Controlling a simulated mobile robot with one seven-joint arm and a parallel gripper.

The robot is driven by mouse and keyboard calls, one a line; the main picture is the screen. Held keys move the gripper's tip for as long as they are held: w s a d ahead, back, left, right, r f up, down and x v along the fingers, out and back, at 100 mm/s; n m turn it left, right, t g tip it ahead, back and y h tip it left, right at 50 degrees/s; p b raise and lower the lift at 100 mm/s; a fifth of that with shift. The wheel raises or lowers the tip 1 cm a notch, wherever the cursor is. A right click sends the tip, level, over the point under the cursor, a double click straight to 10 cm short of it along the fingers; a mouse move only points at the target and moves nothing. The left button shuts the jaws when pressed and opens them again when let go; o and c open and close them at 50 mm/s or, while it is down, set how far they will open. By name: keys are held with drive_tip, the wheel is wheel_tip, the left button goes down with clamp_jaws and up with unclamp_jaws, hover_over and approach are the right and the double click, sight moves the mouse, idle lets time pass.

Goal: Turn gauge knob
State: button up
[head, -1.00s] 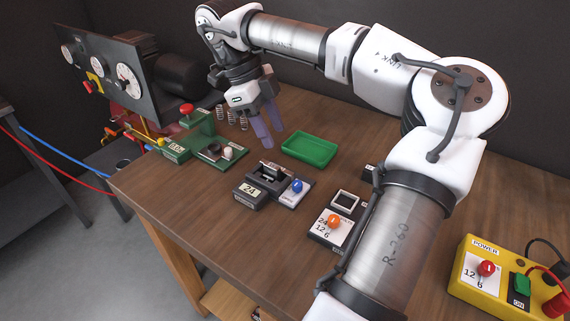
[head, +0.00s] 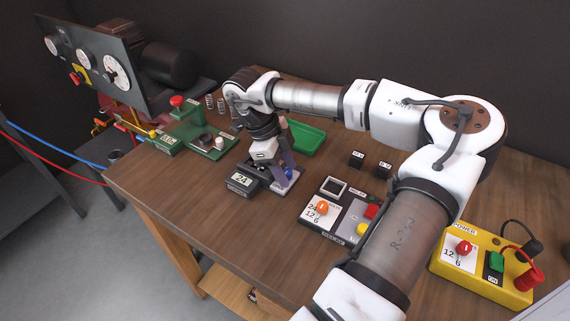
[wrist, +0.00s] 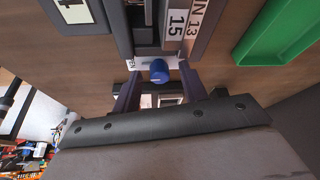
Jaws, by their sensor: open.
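A small gauge (head: 243,181) with a dark block marked 24 sits on the wooden bench. Beside that block is a light plate with a blue knob (head: 289,173), partly hidden by my fingers in the head view. My gripper (head: 284,172) points down at the plate, its purple fingers spread. In the wrist view the blue knob (wrist: 159,71) lies between the two fingers of my gripper (wrist: 160,88), slightly beyond their line. Clear space shows on both sides of the knob. Whether the fingertips are level with it cannot be told.
A green tray (head: 305,138) lies just behind my gripper. A green fixture (head: 190,135) with a red knob stands to the left. A board with an orange knob (head: 321,208) is to the right, and a yellow power box (head: 478,262) farther right.

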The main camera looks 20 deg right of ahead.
drive_tip(key=shift+c, duration=0.3)
clamp_jaws()
